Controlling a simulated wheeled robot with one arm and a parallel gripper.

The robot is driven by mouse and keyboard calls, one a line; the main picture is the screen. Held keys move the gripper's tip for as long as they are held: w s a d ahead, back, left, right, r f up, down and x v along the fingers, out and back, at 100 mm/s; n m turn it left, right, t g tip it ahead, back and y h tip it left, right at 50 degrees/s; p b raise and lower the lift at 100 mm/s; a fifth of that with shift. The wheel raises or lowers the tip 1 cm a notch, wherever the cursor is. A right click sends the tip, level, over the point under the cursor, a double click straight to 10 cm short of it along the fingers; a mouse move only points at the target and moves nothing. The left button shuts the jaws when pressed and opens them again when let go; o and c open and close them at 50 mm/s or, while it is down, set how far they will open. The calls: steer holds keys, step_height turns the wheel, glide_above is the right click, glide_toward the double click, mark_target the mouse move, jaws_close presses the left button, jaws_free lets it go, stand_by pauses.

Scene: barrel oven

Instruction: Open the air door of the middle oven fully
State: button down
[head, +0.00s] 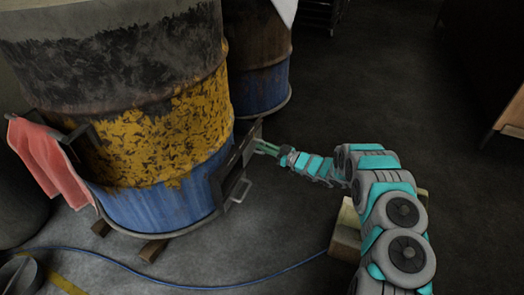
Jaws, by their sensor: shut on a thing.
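A large barrel oven (160,120), worn yellow with a blue bottom band, fills the left side of the head view. A dark metal door (230,178) sits low on its right side, with a pale U-shaped handle (240,192) at its lower end. It seems to be the air door; how far it is open is hard to tell. My gripper (262,148) reaches in from the right, shut at the upper right part of this dark metalwork. The exact part between the fingers is too small to make out.
A second barrel (262,85) with a blue base stands behind. A pink cloth (42,155) hangs at the left. A blue hose (190,286) crosses the floor in front. A pale block (345,230) lies beside my arm.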

steer(key=shift+w+d, duration=0.15)
steer(key=shift+w, duration=0.2)
steer(key=c, duration=0.9)
jaws_free()
step_height(320, 180, up, 4)
steer(key=shift+s+p, duration=0.1)
steer(key=shift+p, duration=0.3)
steer(key=s+d, duration=0.1)
steer(key=s, duration=0.4)
steer(key=s+d, duration=0.1)
steer(key=s, duration=0.4)
steer(key=s+d+r+p, duration=0.1)
steer(key=s, duration=0.4)
steer(key=shift+s+d, duration=0.2)
steer(key=shift+s, duration=0.05)
steer(key=shift+w, duration=0.1)
